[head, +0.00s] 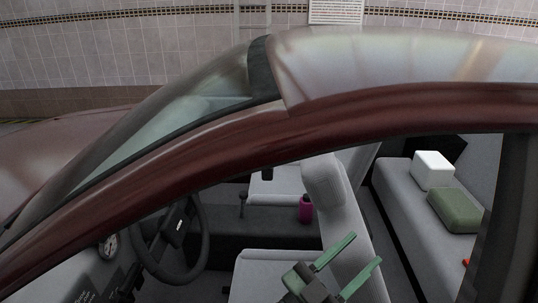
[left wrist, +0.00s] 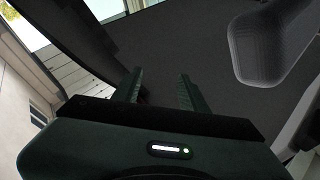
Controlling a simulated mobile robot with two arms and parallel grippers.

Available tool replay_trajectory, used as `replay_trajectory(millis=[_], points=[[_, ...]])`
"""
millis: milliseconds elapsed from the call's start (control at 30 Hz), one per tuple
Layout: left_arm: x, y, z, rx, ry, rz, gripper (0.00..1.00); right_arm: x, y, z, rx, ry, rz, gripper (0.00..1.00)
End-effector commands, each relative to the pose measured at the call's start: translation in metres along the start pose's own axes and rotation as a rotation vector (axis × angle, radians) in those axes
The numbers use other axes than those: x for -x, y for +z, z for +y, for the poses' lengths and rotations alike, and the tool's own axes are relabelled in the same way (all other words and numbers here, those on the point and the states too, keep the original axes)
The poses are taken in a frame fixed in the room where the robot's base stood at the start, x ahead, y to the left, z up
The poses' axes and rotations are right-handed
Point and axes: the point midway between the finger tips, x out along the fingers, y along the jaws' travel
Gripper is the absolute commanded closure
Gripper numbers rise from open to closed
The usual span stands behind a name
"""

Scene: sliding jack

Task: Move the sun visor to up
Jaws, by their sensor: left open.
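I cannot make out the sun visor for sure in either view. In the head view the car's roof (head: 410,65) and dark red door frame (head: 200,160) cover the area above the windshield. My left gripper (head: 364,249) is inside the car, in front of the light grey seat back (head: 330,235), with its two green fingers apart and nothing between them. In the left wrist view the fingers of my left gripper (left wrist: 160,74) are also spread and empty, against a dark grey surface. My right gripper is in neither view.
The steering wheel (head: 170,238) is left of my gripper. A magenta bottle (head: 305,209) stands beyond it. A white box (head: 432,170) and a green box (head: 455,210) lie on the rear seat. A grey padded shape (left wrist: 275,40) is at the wrist view's upper right.

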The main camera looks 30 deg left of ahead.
Motion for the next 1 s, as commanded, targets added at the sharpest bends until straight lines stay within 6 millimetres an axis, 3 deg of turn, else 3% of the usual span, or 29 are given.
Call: replay_trajectory(millis=[33,100,200,300,400,600,1000], points=[[-0.005,-0.031,-0.028,-0.021,-0.113,0.090,0.57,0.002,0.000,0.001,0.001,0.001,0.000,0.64],[-0.002,-0.061,-0.069,-0.045,-0.294,0.162,0.57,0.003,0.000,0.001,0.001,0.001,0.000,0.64],[0.012,-0.079,-0.120,-0.055,-0.533,0.161,0.57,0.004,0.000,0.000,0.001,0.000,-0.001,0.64],[0.027,-0.075,-0.153,-0.054,-0.701,0.083,0.57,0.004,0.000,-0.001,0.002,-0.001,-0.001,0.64],[0.039,-0.065,-0.171,-0.050,-0.798,-0.008,0.57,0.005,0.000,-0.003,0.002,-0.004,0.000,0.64],[0.046,-0.053,-0.185,-0.049,-0.862,-0.104,0.57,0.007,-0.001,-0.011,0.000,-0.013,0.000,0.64],[0.008,-0.049,-0.230,-0.052,-0.864,-0.108,0.57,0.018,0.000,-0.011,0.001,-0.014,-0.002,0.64]])
